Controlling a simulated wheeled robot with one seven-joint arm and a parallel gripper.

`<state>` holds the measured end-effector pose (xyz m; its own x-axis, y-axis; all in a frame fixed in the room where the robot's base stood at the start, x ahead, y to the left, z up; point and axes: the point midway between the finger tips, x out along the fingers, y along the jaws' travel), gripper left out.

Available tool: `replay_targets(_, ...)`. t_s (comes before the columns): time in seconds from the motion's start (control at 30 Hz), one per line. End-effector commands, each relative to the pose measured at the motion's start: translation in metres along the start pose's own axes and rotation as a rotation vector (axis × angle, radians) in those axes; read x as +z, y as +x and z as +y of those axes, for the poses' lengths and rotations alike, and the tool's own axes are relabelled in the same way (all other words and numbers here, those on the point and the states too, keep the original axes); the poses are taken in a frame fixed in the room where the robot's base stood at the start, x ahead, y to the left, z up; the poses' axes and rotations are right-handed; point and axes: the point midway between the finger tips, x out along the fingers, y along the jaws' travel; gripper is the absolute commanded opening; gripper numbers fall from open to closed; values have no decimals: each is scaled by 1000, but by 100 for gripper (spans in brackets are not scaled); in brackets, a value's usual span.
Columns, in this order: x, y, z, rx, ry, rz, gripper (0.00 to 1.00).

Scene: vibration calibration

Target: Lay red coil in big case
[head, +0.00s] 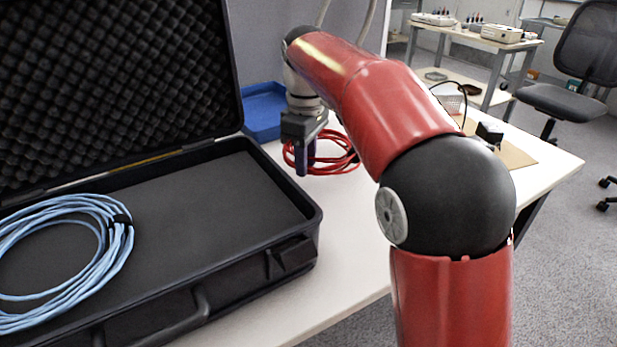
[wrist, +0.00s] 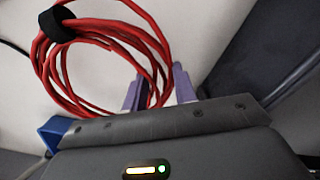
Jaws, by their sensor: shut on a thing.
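The red coil (head: 340,164) is a loop of red cable on the white table, right of the big case. It also shows in the wrist view (wrist: 110,37), with a black strap around one side. My gripper (head: 303,170) points down at the coil's left side. In the wrist view its purple fingers (wrist: 160,88) are shut on the coil's cable strands. I cannot tell whether the coil is lifted off the table. The big case (head: 308,198) is black and stands open at the left, with a foam-lined lid (head: 110,80) raised behind it.
A blue cable coil (head: 115,240) lies in the left part of the case; the right part of its floor is bare. A blue tray (head: 262,108) is behind my gripper. A small black item (head: 490,132) is at the table's right end. An office chair (head: 570,98) stands beyond.

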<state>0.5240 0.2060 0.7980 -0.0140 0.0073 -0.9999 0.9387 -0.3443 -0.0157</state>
Motion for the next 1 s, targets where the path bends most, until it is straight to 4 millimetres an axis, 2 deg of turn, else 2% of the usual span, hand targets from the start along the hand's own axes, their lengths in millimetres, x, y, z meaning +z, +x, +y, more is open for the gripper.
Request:
replay_targets(0.1,-2,23,4,0,-1,0,0)
replay_targets(0.2,-2,34,7,1,-2,0,0)
replay_targets(0.57,-1,34,7,1,-3,0,0)
replay_targets(0.6,-1,34,7,-1,-3,-1,30)
replay_targets(0.73,-2,34,7,-1,-3,-1,47)
replay_targets(1.0,-2,34,7,-1,-3,-1,49)
